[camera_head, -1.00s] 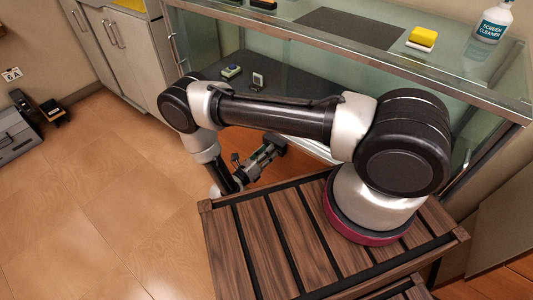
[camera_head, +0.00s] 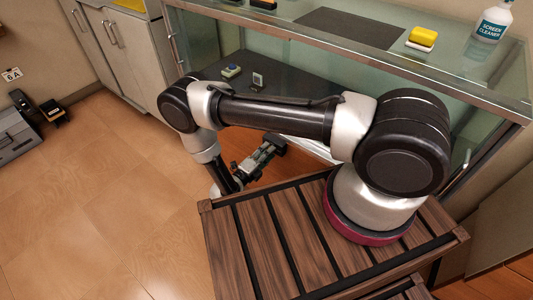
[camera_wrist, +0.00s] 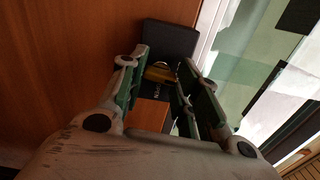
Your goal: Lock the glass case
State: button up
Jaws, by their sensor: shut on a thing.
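The glass case (camera_head: 452,82) has a metal frame and stands behind my arm in the head view. Its front shows dark shelf space with small items inside. My gripper (camera_head: 274,143) is low in front of the case, beyond the wooden slatted top. In the wrist view my gripper (camera_wrist: 163,84) is shut on a small brass-yellow thing (camera_wrist: 159,72), which looks like a padlock. A dark square block (camera_wrist: 170,38) is just beyond it, against a reddish-brown wood panel. The fingers hide part of the brass thing. I cannot tell whether it touches the case.
On the case top are a dark mat (camera_head: 350,28), a yellow sponge (camera_head: 422,37) and a screen cleaner bottle (camera_head: 492,24). A grey cabinet (camera_head: 125,45) stands at the left. A grey case (camera_head: 14,130) lies on the floor at the far left. The tiled floor is mostly clear.

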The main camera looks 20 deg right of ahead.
jog(key=shift+n, duration=0.7)
jog(key=shift+c, duration=0.2)
jog(key=o, duration=1.1)
jog(key=shift+a, duration=0.1)
jog(key=shift+c, duration=0.2)
jog(key=shift+s+a, duration=0.2)
jog(key=shift+a, duration=0.3)
jog(key=v, duration=1.1)
jog(key=shift+s+d+f, duration=0.1)
jog(key=shift+s+d, duration=0.05)
jog(key=shift+d, duration=0.05)
